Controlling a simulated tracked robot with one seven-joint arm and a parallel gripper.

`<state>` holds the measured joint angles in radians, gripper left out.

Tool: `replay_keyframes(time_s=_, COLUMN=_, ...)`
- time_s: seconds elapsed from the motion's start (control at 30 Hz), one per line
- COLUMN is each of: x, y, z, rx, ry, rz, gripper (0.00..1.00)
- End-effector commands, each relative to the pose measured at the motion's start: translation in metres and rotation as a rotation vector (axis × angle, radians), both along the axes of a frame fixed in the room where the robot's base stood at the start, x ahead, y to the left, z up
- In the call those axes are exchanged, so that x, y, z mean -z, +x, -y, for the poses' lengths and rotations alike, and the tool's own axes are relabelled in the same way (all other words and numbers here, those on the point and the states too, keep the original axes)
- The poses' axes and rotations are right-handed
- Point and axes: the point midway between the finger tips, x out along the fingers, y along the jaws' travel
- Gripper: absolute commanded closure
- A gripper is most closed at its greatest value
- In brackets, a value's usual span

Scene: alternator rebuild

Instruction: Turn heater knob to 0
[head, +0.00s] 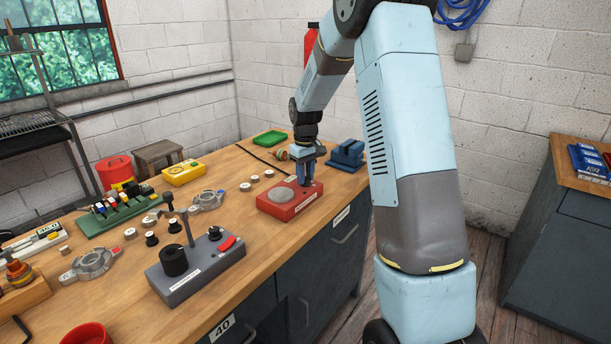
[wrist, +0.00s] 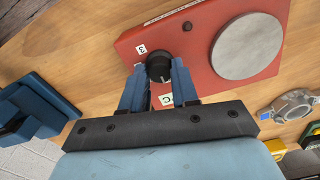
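The heater is a red box (head: 288,210) with a round grey plate, near the front edge of the workbench. In the wrist view the red heater (wrist: 205,85) fills the upper right. Its black heater knob (wrist: 158,66) sits between my gripper's two blue fingers. A white label reading 3 lies up and left of the knob, and another label, perhaps a 0 or C, lies below it. My gripper (wrist: 159,72) points down, with its fingers against both sides of the knob. In the head view my gripper (head: 306,176) stands over the heater's far right end and hides the knob.
A blue vise-like block (head: 347,155) stands to the right of the heater. A grey box with a black cylinder (head: 173,262) is at the front left. A green tray (head: 270,138) is behind.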

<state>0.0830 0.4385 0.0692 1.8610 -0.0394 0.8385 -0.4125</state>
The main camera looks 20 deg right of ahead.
Motion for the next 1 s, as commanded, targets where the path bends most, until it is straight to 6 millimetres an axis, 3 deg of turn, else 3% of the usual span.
replay_keyframes(time_s=0.23, x=0.0, y=0.0, z=0.0, rx=0.001, ry=0.0, rz=-0.001, gripper=0.47)
replay_keyframes(time_s=0.57, x=-0.004, y=-0.001, z=0.0, rx=0.001, ry=0.0, rz=-0.002, gripper=0.47)
replay_keyframes(time_s=0.77, x=-0.031, y=-0.001, z=0.0, rx=0.001, ry=0.0, rz=-0.001, gripper=0.47)
replay_keyframes(time_s=1.0, x=-0.079, y=0.0, z=0.0, rx=0.001, ry=-0.001, rz=0.0, gripper=0.47)
